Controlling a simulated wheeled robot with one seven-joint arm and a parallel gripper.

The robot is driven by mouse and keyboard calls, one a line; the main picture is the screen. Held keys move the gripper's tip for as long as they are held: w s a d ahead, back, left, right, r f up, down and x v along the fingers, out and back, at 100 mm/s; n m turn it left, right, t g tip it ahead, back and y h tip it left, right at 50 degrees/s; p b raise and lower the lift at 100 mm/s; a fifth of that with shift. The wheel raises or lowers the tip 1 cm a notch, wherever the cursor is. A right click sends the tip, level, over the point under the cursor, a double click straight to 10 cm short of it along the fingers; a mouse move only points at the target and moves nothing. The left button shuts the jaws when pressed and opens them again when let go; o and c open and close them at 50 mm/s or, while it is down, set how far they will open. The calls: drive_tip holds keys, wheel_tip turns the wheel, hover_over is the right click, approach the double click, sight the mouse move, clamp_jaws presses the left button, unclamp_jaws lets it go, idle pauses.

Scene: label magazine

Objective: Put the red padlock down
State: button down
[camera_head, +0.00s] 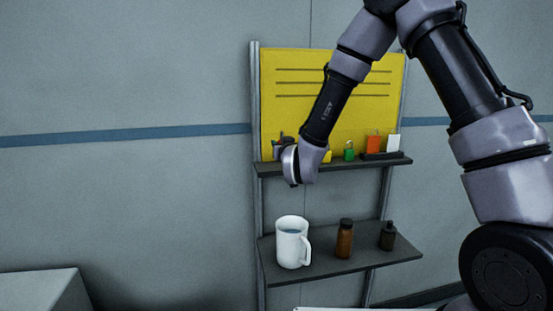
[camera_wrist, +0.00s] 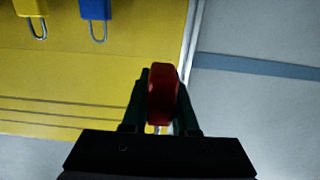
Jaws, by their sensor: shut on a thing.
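The red padlock (camera_wrist: 163,93) is between the two fingers of my gripper (camera_wrist: 161,108) in the wrist view, its body sticking out past the fingertips. My gripper is shut on it. In the head view my gripper (camera_head: 280,147) is at the left end of the upper shelf (camera_head: 335,167), in front of the yellow board (camera_head: 300,75). I cannot make out the red padlock there; my wrist hides part of that shelf end. Whether the padlock touches the shelf cannot be told.
A blue padlock (camera_wrist: 95,10) and a yellow padlock (camera_wrist: 30,8) show in the wrist view. A green padlock (camera_head: 348,151), an orange card (camera_head: 373,144) and a white card (camera_head: 393,144) stand along the upper shelf. The lower shelf (camera_head: 325,270) holds a mug (camera_head: 290,245) and two bottles.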

hover_over(275, 166)
drive_tip(key=shift+w, duration=0.15)
wheel_tip(275, 166, down, 3)
drive_tip(key=shift+r, duration=0.2)
wheel_tip(275, 166, down, 4)
drive_tip(key=shift+f, duration=0.25)
drive_tip(key=c, duration=0.7)
unclamp_jaws()
